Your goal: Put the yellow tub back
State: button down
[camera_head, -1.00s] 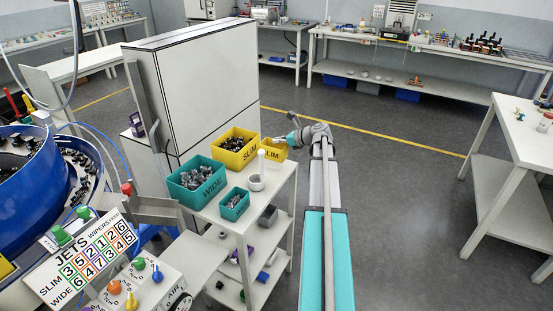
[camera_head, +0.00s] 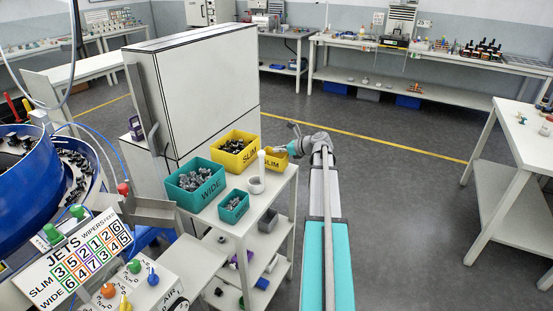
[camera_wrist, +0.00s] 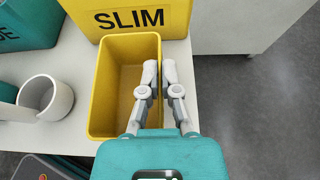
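The small yellow tub (camera_head: 270,162), marked SLIM, is at the right edge of the white stand, in front of the larger yellow SLIM tub (camera_head: 250,156). In the wrist view the small tub (camera_wrist: 108,85) is upright and looks empty inside. My gripper (camera_wrist: 159,68) has one finger inside it and one outside its right wall, with the wall pinched between them. In the head view my gripper (camera_head: 291,148) is at the tub's right side. Whether the tub's base touches the stand is hard to tell. The larger yellow tub holds dark parts.
A large teal WIDE tub (camera_head: 208,198) and a small teal tub (camera_head: 235,214) hold grey parts on the stand (camera_head: 262,211). Open floor lies to the right.

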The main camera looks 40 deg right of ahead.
jog(key=shift+f+b, duration=0.7)
jog(key=shift+f, duration=0.3)
jog(key=shift+f, duration=0.15)
jog(key=c, duration=0.8)
grip_release()
jog(key=shift+r, duration=0.25)
jog(key=p+v, duration=0.4)
jog(key=v, duration=0.8)
jog(key=shift+p, duration=0.4)
